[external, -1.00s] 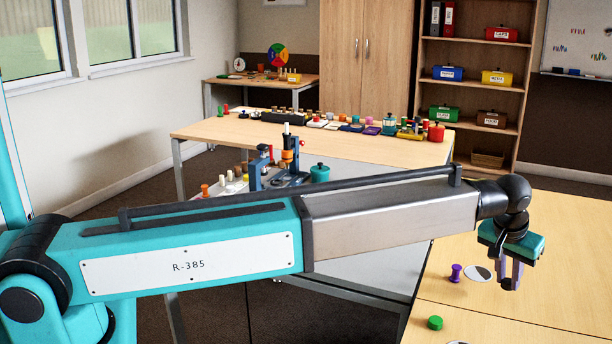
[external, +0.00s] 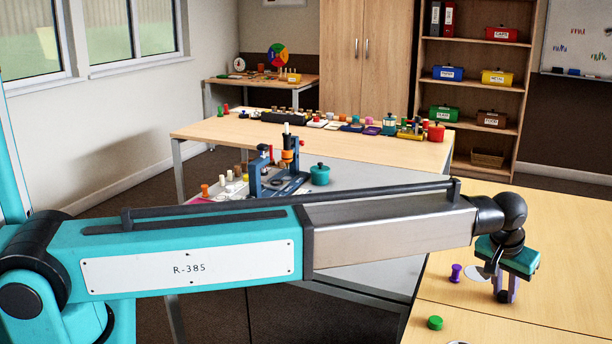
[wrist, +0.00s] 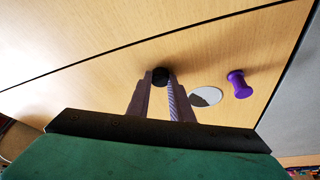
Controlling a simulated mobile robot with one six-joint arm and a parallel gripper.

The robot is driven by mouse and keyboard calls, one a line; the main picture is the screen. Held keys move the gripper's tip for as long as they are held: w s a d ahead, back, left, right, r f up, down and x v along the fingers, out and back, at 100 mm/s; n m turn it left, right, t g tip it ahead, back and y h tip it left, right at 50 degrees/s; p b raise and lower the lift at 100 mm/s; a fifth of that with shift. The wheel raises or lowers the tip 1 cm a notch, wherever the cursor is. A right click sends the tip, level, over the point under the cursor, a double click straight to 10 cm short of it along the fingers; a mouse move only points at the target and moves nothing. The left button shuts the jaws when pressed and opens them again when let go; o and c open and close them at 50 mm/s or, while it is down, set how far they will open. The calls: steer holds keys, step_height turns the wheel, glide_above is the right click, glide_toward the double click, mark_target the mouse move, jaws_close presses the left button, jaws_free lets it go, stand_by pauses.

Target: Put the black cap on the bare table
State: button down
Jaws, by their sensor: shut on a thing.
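The black cap (wrist: 160,76) is small, dark and round, and it sits between my gripper's fingertips in the wrist view. In the external view the black cap (external: 503,296) shows low between the fingers. My gripper (external: 505,293) is shut on it and points down at the bare table (external: 560,255) on the right. The gripper's fingers also show in the wrist view (wrist: 161,84). I cannot tell whether the cap touches the tabletop.
A white disc (wrist: 206,96) with a grey part lies beside the gripper. A purple peg (wrist: 239,84) stands close by. A green cap (external: 435,323) lies nearer the front. A dark seam crosses the tabletop. Wood beyond the gripper is clear.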

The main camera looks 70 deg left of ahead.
steer(key=shift+f, duration=0.15)
steer(key=c, duration=1.6)
jaws_free()
steer(key=b+v, duration=0.1)
steer(key=v, duration=1.1)
steer(key=shift+s, duration=0.1)
